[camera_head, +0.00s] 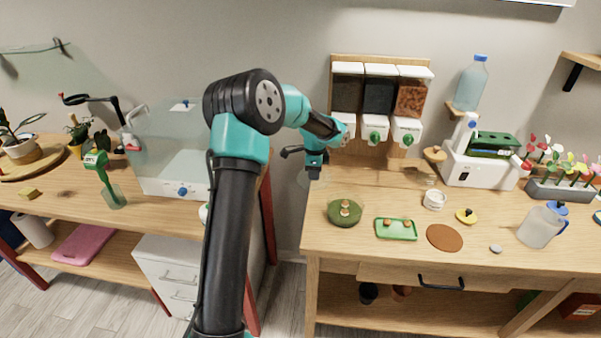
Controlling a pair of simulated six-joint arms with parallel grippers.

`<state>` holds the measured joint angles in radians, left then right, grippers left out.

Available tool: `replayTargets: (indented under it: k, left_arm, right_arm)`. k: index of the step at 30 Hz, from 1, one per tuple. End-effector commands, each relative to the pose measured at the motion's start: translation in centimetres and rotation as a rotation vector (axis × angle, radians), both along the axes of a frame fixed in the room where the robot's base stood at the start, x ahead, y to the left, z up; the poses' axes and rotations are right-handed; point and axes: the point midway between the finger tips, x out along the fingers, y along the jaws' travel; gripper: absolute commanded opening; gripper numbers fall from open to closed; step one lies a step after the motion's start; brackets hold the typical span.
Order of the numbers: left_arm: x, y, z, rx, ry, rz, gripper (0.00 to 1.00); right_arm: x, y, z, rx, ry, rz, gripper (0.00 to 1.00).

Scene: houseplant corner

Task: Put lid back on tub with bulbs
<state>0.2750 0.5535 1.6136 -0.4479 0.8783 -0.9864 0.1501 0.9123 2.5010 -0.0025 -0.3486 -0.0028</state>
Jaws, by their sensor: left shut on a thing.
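My left gripper (315,172) points down over the left back part of the right-hand workbench. It is shut on a faint, clear, lid-like thing (307,181), whose outline is hard to make out. A round dark green tub (345,220) stands open on the bench, in front of and to the right of the gripper, with brown bulbs (346,207) showing in it. The held thing is apart from the tub. My right gripper is not in view.
Near the tub are a green tray (397,237) with small brown things, a brown disc (444,237), a yellow knobbed piece (466,216) and a white jar (434,200). Wall dispensers (378,95) hang behind. A gap separates this bench from the left table (70,195).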

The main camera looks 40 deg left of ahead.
Motion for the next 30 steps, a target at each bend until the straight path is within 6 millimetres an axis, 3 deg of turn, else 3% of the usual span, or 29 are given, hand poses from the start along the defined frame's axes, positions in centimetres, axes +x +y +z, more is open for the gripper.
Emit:
replayTargets:
  k: [1,6,12,17,30]
  left_arm:
    - [0.1,-2.0,1.0,-0.004,0.002,-0.008,0.01]
    - [-0.3,-8.1,3.5,-0.014,0.019,-0.010,0.01]
    - [-1.3,-13.1,5.6,-0.016,0.037,-0.010,0.01]
    - [-1.7,-14.6,6.2,-0.017,0.043,-0.007,0.01]
    - [-1.7,-14.6,6.0,-0.016,0.044,-0.006,0.01]
  right_arm:
    - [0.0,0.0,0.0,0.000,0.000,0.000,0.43]
    - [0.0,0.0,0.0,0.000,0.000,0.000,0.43]
    - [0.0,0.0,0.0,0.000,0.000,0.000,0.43]
    - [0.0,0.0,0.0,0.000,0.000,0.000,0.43]
    - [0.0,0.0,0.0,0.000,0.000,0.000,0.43]
